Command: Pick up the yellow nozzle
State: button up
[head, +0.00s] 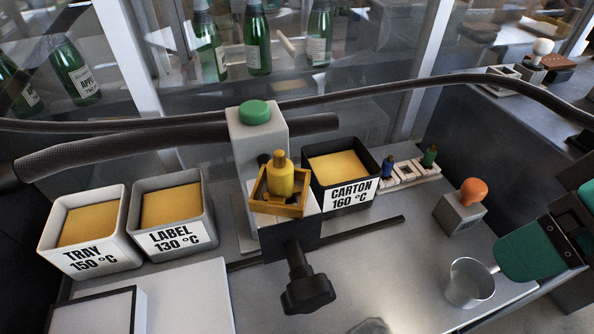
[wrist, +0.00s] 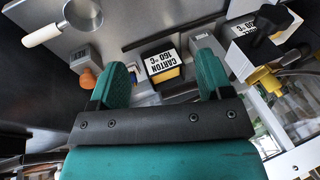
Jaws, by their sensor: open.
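The yellow nozzle (head: 281,180) stands upright in a small yellow open box (head: 266,205) on the front of the pale machine column in the middle of the head view. In the wrist view a yellow part that looks like the nozzle (wrist: 264,79) shows at the right, outside the fingers. My gripper (wrist: 162,78) has two green fingers, spread apart with nothing between them. In the head view its green finger (head: 533,248) shows at the right edge, well to the right of the nozzle and near the metal cup. The rest of the gripper is partly cut off there.
The column has a green cap (head: 254,111) and a black knob (head: 305,285) in front. Bins marked TRAY (head: 110,226), LABEL (head: 208,210) and CARTON (head: 372,162) flank it. An orange-knobbed block (head: 462,216) and metal cup (head: 468,285) stand right. A dark hose (head: 440,82) crosses behind.

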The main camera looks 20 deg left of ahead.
aim_at(280, 170)
jog(key=z, duration=0.05)
jog(key=k, duration=0.5)
jog(key=u, duration=2.4)
jog(key=k, duration=0.75)
jog(key=z, duration=0.65)
jog(key=i, duration=0.5)
jog(key=u, duration=0.05)
